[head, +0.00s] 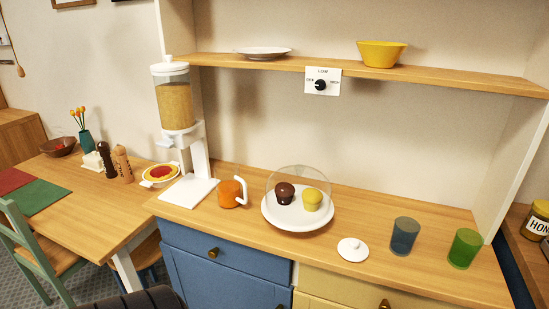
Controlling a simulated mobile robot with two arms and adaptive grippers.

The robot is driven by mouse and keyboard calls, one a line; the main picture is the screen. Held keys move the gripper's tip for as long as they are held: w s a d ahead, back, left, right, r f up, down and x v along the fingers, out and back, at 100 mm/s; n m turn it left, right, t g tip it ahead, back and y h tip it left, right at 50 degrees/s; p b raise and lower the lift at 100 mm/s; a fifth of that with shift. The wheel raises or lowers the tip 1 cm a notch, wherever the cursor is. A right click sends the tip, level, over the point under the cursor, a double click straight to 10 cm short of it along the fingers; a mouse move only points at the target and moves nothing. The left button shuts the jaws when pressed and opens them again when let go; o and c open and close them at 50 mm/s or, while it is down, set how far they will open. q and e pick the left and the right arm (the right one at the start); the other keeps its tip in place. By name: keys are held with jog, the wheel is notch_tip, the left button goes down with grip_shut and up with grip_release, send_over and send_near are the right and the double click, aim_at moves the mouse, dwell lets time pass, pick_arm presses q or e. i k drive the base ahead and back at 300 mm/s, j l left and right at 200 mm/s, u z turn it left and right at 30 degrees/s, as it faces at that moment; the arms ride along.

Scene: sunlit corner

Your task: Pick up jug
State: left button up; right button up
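The likely jug is a small orange vessel (230,193) with a white handle on its right side. It stands on the wooden counter, between the dispenser's white base and the domed plate. Nothing is holding it. Neither of my grippers is in the head view.
A cereal dispenser (175,105) stands left of the jug. A plate (272,216) with two muffins under a clear dome is close on its right. A white lid (352,251), blue glass (404,236) and green glass (464,248) stand farther right. The counter's front strip is clear; a shelf (440,79) hangs above.

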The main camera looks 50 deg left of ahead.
aim_at(228, 181)
jog(key=u, duration=2)
